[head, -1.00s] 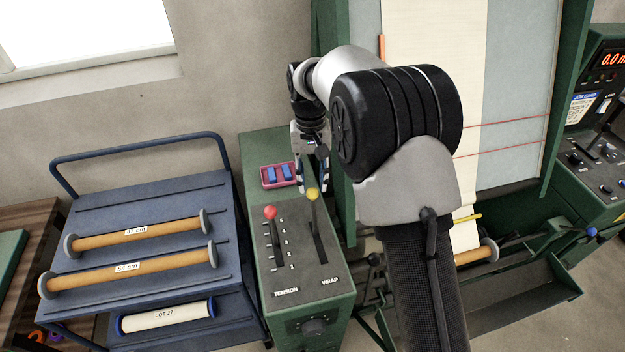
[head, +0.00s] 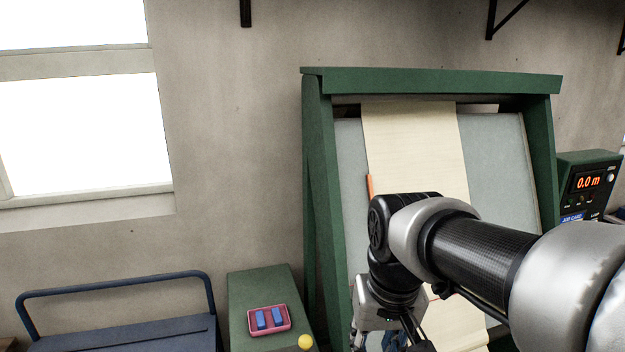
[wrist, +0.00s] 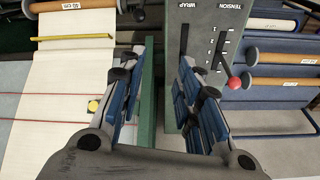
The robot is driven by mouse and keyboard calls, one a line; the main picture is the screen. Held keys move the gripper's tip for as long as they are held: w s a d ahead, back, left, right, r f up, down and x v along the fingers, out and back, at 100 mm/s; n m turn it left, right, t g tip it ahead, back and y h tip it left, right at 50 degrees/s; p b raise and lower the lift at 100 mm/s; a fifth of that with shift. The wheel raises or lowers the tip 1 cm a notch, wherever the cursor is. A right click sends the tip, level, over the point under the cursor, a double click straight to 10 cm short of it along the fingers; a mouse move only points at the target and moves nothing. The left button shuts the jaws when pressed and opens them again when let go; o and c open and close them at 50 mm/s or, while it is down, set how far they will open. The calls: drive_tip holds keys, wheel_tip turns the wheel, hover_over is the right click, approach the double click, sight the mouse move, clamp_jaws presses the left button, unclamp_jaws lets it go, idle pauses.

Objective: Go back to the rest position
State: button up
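My gripper (head: 395,338) is at the bottom of the head view, in front of the green frame with the cream cloth. Its fingertips are cut off there. In the wrist view my gripper (wrist: 164,62) has its two blue-padded fingers spread apart with nothing between them. It is above the gap between the cloth (wrist: 75,75) and the lever box (wrist: 205,20).
The green frame (head: 312,180) leans near the wall. The lever box has a red knob (wrist: 234,83); a yellow knob (head: 305,342) and a pink tray (head: 284,328) with blue blocks show beside my arm. A blue cart (head: 120,338) stands left. A display (head: 588,182) reads 0.0 m.

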drive_tip(key=s+d+f+t+b, duration=0.1)
drive_tip(key=s+d+f, duration=0.1)
drive_tip(key=s, duration=0.5)
drive_tip(key=s+d+f+t+b, duration=0.1)
drive_tip(key=s+d+f+b, duration=0.1)
drive_tip(key=s, duration=0.6)
drive_tip(key=shift+d+f, duration=0.25)
drive_tip(key=shift+f, duration=0.6)
drive_tip(key=shift+s, duration=0.1)
